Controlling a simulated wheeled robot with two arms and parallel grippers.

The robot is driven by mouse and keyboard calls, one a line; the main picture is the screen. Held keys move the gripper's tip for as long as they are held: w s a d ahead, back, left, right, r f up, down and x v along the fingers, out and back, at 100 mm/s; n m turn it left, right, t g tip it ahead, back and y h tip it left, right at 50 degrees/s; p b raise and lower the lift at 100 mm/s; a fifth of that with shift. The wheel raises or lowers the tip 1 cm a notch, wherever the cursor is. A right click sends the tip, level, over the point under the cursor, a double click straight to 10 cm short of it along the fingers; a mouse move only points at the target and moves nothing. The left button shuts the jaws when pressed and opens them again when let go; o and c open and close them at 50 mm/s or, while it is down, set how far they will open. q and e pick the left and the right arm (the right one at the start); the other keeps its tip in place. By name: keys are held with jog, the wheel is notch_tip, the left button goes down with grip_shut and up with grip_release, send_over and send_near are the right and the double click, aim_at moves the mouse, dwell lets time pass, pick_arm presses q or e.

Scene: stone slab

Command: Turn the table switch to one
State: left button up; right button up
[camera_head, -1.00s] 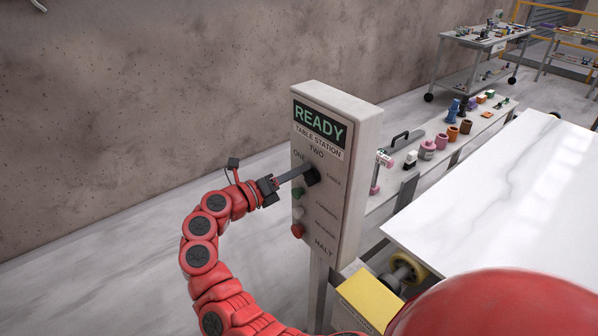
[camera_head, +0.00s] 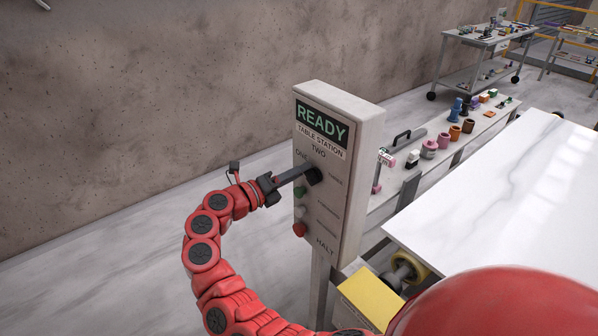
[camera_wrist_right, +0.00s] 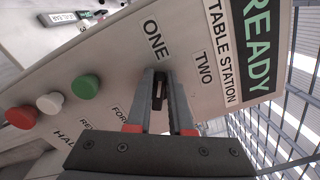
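The table switch is a black rotary knob (camera_head: 314,175) on the pale control box (camera_head: 368,140), below the labels ONE and TWO. In the right wrist view the knob (camera_wrist_right: 159,92) sits between the fingertips, its long shape running toward the word ONE (camera_wrist_right: 153,41). My right gripper (camera_head: 307,174) reaches it from the left of the box. Its two grey fingers (camera_wrist_right: 160,78) lie close along both sides of the knob and look closed on it. The fingers hide part of the knob. My left gripper is not in view.
Green, white and red buttons (camera_wrist_right: 85,86) sit beside the knob on the same panel. A white marble slab (camera_head: 500,190) lies to the right. Behind is a low bench with several coloured parts (camera_head: 443,141). A concrete wall (camera_head: 150,90) stands at left, with free floor before it.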

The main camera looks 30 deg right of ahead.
jog(key=o, duration=0.4)
jog(key=shift+c, duration=0.2)
jog(key=s+a+b, duration=0.1)
jog(key=a+b, duration=0.4)
jog(key=a, duration=1.2)
jog(key=shift+s+a, duration=0.15)
jog(key=shift+a, duration=0.05)
